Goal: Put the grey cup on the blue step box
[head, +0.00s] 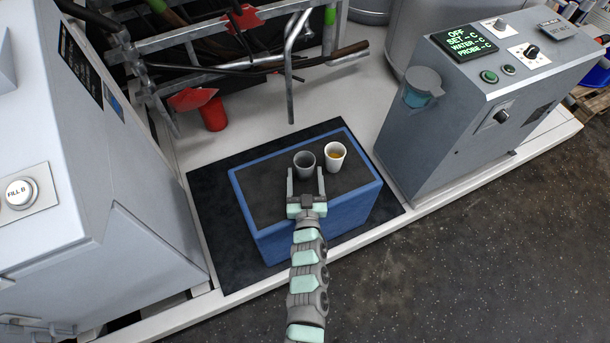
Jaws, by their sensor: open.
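The grey cup (304,160) stands upright on the dark top of the blue step box (262,205), near its far side. My gripper (305,174) is open over the box. Its two fingers point away from me toward the grey cup, one on each side, with the cup at or just beyond the fingertips. I cannot tell whether a finger touches it. The blue box stands on a black mat (225,268).
A white cup (335,158) with something orange inside stands close to the right of the grey cup. A grey control cabinet (450,120) stands to the right, a large light-grey machine (110,190) to the left. A metal rack (185,40) with tools and a red object (213,114) are behind.

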